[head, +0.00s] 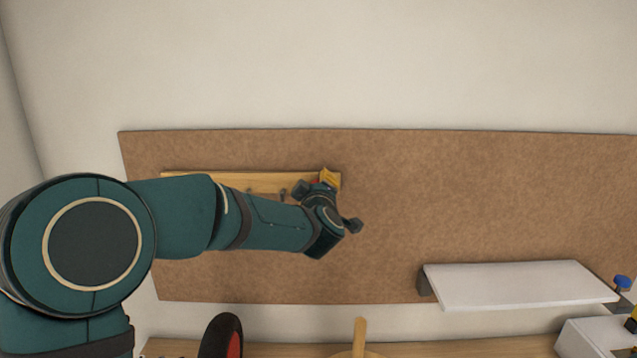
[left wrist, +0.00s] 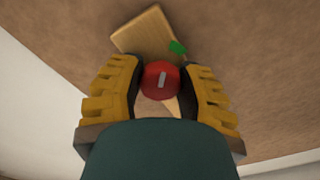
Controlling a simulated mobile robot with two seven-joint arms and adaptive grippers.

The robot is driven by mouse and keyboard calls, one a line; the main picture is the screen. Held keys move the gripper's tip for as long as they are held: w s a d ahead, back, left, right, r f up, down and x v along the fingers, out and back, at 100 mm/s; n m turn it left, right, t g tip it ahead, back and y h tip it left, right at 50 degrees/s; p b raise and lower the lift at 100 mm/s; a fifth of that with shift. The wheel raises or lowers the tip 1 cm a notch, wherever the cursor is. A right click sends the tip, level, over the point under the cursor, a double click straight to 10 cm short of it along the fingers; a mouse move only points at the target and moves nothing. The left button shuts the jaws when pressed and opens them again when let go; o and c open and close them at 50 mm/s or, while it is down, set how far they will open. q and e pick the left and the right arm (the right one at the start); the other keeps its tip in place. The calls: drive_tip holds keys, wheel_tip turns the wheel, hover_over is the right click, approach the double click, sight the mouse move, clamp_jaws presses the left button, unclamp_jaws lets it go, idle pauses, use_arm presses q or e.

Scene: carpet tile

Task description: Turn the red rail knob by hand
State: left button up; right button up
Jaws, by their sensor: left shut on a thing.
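The red rail knob (left wrist: 161,81) sits between the fingers of my left gripper (left wrist: 158,88) in the left wrist view. It is round, with a pale bar mark on its face. The left gripper is shut on it, one yellow-padded finger on each side. In the head view the left gripper (head: 322,184) is at the right end of the wooden rail (head: 230,175), and it hides most of the knob there. A green mark (left wrist: 177,47) shows on the wood beside the knob in the left wrist view. My right gripper is not in view.
The rail is on a brown board (head: 480,195) on the wall, with dark hooks under it. A white shelf (head: 515,284) stands out at the lower right, with a blue knob (head: 622,282) near its end. A wooden surface (head: 450,347) runs along the bottom. The board's middle is clear.

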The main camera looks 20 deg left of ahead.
use_arm(q)
drive_tip(key=shift+m+p, duration=0.45)
drive_tip(key=shift+m, duration=1.15)
clamp_jaws()
drive_tip(key=o, duration=1.2)
unclamp_jaws()
drive_tip(key=v, duration=1.2)
